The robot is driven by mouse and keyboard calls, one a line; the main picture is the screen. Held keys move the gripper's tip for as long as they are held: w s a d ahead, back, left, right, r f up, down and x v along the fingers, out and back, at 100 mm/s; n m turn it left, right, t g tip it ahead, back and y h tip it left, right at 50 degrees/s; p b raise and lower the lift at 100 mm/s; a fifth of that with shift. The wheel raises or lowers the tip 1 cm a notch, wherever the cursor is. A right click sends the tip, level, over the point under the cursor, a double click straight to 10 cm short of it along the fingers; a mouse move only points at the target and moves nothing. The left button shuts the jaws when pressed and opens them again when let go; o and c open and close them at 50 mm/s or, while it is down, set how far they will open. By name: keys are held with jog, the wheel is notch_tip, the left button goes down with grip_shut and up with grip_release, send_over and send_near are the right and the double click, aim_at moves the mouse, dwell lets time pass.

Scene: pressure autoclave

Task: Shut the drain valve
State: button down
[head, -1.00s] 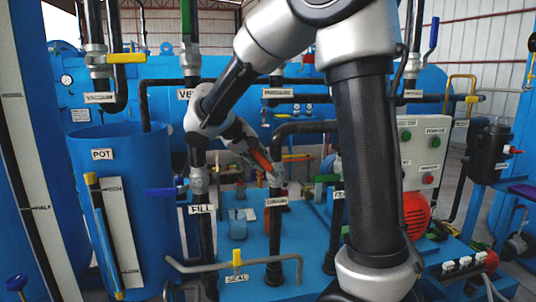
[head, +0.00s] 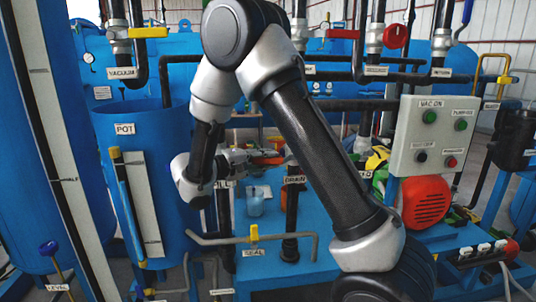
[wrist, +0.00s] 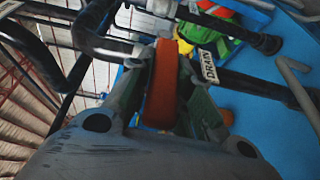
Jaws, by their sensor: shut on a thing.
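The drain valve's orange-red handle (wrist: 162,85) lies between my two fingers in the wrist view. It also shows small in the head view (head: 265,153), lying roughly level beside the top of the dark drain pipe (head: 291,218). The DRAIN label (head: 295,179) is on that pipe, and it shows close to the fingers in the wrist view (wrist: 208,65). My gripper (head: 268,158) is shut on the handle, coming from the left. My arm covers part of the area, and the valve body is largely hidden.
The blue pot (head: 180,200) stands left of my gripper. A grey pipe with the yellow SEAL valve (head: 254,234) runs low in front. A control box (head: 433,135) and red motor (head: 426,200) stand to the right. Dark pipes cross behind.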

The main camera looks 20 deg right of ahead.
jog(key=shift+f+h, duration=0.4)
jog(key=c, duration=1.3)
grip_release()
jog(key=shift+d, duration=0.1)
jog(key=a, duration=0.4)
jog(key=s+a, duration=0.1)
jog(key=a, duration=0.7)
jog(key=shift+s+f, duration=0.1)
jog(key=shift+s, duration=0.1)
jog(key=shift+n, duration=0.4)
